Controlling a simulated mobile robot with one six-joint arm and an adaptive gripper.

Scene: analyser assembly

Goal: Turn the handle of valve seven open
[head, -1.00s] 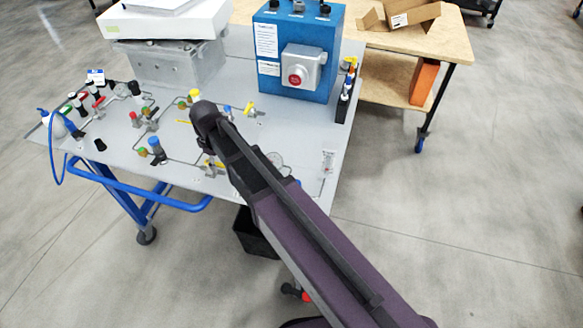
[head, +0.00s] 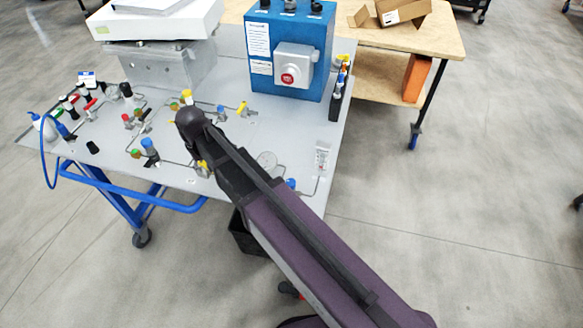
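Several small valves with coloured handles stand on the grey panel (head: 105,170) of the bench. I cannot read any number, so I cannot tell which is valve seven. A yellow handle (head: 243,108) lies right of my arm's dark end, near a blue knob (head: 221,113). A yellow-capped valve (head: 187,97) stands just beyond that end. Another yellow part (head: 203,167) shows beside my arm, partly covered by it. A blue-capped valve (head: 149,147) and red-handled valves stand to the left. My arm reaches over the panel from the lower right; its gripper is not visible.
A blue box (head: 318,50) with a red button (head: 289,78) stands at the back right. A white unit (head: 155,22) on a metal block stands at the back left. A wooden table (head: 400,37) is behind.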

